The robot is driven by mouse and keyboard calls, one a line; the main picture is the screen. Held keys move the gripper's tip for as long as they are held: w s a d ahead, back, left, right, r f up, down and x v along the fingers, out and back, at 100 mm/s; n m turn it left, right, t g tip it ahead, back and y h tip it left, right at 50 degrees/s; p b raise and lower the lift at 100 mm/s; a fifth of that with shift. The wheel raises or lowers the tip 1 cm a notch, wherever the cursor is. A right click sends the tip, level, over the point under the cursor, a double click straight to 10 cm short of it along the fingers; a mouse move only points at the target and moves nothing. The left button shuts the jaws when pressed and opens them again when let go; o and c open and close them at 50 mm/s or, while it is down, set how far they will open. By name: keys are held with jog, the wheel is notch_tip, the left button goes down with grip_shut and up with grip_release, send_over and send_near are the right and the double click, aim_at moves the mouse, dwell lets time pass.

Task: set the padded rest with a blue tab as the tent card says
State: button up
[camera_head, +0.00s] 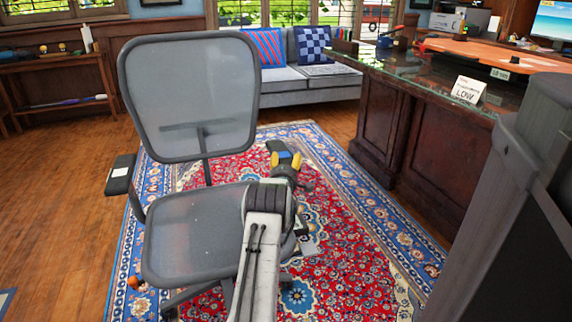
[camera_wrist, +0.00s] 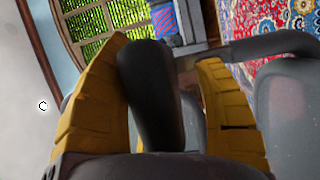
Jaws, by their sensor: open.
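The tent card (camera_head: 468,90) stands on the glass-topped desk and reads LOW, with smaller unreadable print above. The grey mesh office chair (camera_head: 188,98) has a dark padded rest on each side. The left padded rest (camera_head: 119,175) has a pale mark on top. The right padded rest (camera_head: 276,147) is partly hidden by my gripper (camera_head: 285,159). A small blue patch shows between the yellow fingers; I cannot tell if it is the tab. In the wrist view, my open gripper (camera_wrist: 163,60) has its fingers on either side of a dark pad (camera_wrist: 150,90); contact is unclear.
The desk (camera_head: 420,130) stands to the right and a grey sofa (camera_head: 300,82) with blue cushions stands behind. A wooden shelf (camera_head: 55,80) is at the back left. The patterned rug (camera_head: 360,220) is open right of the chair.

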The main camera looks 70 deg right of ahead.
jog(key=shift+s+f, duration=0.1)
jog(key=shift+f, duration=0.05)
jog(key=v, duration=1.2)
dwell(0.8)
jog(key=shift+r, duration=0.2)
